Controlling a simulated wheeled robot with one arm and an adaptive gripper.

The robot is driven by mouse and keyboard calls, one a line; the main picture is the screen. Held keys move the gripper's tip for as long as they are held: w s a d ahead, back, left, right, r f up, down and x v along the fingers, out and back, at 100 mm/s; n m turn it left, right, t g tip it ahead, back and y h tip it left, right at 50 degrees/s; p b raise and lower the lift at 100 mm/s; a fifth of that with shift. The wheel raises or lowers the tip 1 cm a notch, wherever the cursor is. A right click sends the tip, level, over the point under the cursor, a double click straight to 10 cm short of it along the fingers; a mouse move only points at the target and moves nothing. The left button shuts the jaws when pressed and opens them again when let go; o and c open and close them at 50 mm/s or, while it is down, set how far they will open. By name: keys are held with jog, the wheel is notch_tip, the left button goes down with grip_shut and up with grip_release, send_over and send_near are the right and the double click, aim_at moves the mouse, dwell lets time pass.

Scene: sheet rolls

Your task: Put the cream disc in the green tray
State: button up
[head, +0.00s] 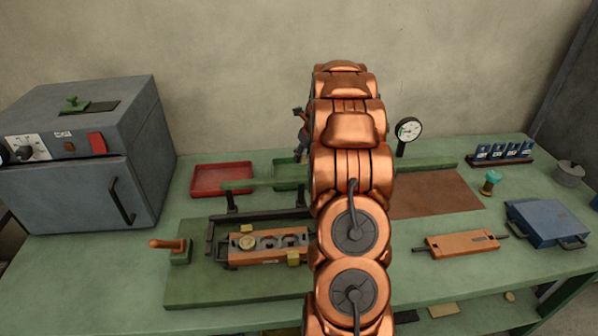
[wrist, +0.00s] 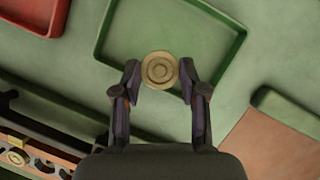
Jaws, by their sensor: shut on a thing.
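A round cream disc (wrist: 159,70) with concentric rings is between the fingertips of my gripper (wrist: 160,77), which is shut on it. The green tray (wrist: 197,45) lies below and beyond in the wrist view, and the disc overlaps its near wall in the picture. The disc's height above the tray is hard to tell. In the head view the green tray (head: 286,174) shows left of my arm, which hides part of it. Part of my gripper (head: 300,125) shows there left of the arm; the held disc is not visible.
A red tray (head: 222,180) lies left of the green one. A slotted orange-brown block (head: 270,247) in front holds another round cream or brass piece (head: 247,242). A dial gauge (head: 408,130) stands behind right, and a brown mat (head: 435,193) lies right of my arm.

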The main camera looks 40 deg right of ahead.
notch_tip(320, 180, down, 8)
jog(key=shift+s+f+p, duration=0.1)
jog(key=shift+f+p, duration=0.1)
jog(key=shift+p, duration=0.75)
jog(key=shift+f, duration=0.15)
jog(key=o, duration=1)
jog(key=b+v, duration=0.2)
jog(key=v, duration=1)
jog(key=shift+b, duration=0.3)
jog(key=shift+r, duration=0.25)
